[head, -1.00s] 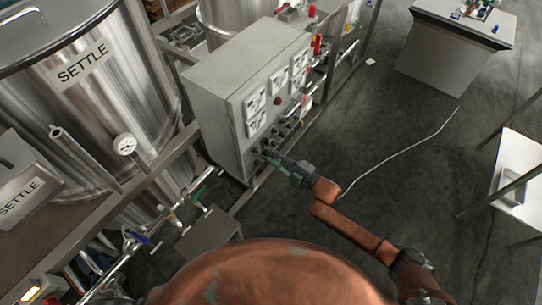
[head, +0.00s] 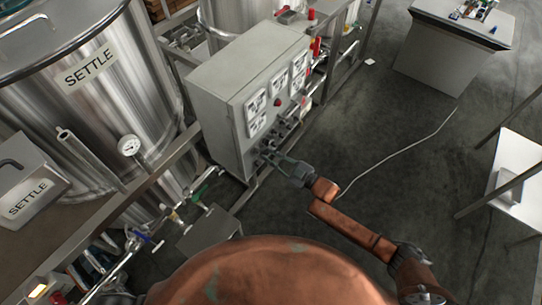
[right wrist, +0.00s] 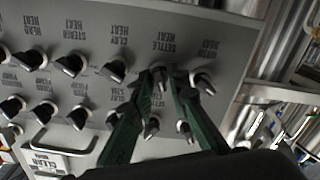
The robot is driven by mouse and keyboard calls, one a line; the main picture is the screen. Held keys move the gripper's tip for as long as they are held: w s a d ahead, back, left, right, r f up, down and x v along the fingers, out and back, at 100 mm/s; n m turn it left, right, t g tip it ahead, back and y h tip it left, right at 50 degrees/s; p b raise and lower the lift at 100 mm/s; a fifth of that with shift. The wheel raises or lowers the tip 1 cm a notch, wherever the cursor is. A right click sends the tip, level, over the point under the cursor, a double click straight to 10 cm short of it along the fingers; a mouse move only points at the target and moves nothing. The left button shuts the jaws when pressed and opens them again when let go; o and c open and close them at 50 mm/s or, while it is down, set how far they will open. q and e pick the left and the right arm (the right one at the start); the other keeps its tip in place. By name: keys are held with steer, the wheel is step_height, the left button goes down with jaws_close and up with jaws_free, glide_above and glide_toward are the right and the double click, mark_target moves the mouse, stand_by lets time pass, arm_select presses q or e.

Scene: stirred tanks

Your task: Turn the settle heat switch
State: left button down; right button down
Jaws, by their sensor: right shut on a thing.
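The grey control box (head: 225,100) stands in the middle of the head view, with rows of dark knobs low on its front. In the right wrist view the panel (right wrist: 215,45) appears upside down, with labelled knobs. The settle heat switch (right wrist: 158,77), a dark knob with a pale base, sits under the SETTLE HEAT label. My right gripper (right wrist: 166,80) has its green fingers shut on this knob, one on each side. In the head view my right gripper (head: 268,157) reaches the knobs' lower row. The fingers partly cover the knob. My left gripper does not show.
Close neighbours are the clar heat knob (right wrist: 113,70) and another knob (right wrist: 203,82) on the other side. More knobs lie in the second row. The SETTLE tank (head: 95,95) stands left, with pipes and valves below. The floor (head: 400,180) to the right is mostly clear.

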steer(key=shift+s+f+m, duration=0.1)
steer(key=shift+f+m, duration=0.1)
steer(key=shift+m, duration=0.2)
steer(key=c, duration=2.2)
jaws_free()
steer(key=shift+o, duration=0.6)
steer(key=shift+r, duration=0.1)
steer(key=v, duration=1.2)
steer(key=shift+d, duration=0.1)
